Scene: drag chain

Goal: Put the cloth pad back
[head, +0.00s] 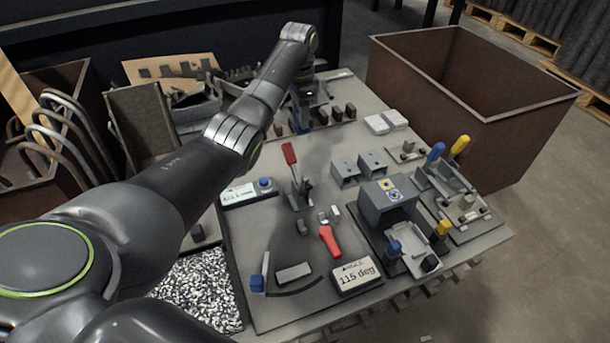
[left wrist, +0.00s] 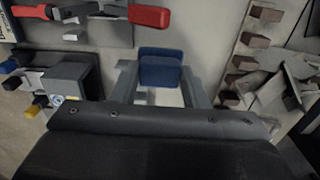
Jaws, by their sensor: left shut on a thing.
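My left gripper (head: 300,118) is at the back of the work table, above its surface, mostly hidden behind my own arm in the head view. In the left wrist view its two grey fingers (left wrist: 160,84) are on either side of a blue block-like piece, which I take to be the cloth pad (left wrist: 160,68). The gripper is shut on it. A pale patch shows between the fingers below the blue piece. Whether the pad touches the table is not clear. My right gripper is not in view.
A row of brown blocks (head: 337,114) stands close to the gripper. A red-handled clamp (head: 290,154), grey fixtures (head: 387,203) and white blocks (head: 378,124) stand on the table. A large brown bin (head: 455,110) is at the back right. Bent hoses (head: 70,135) stand at the left.

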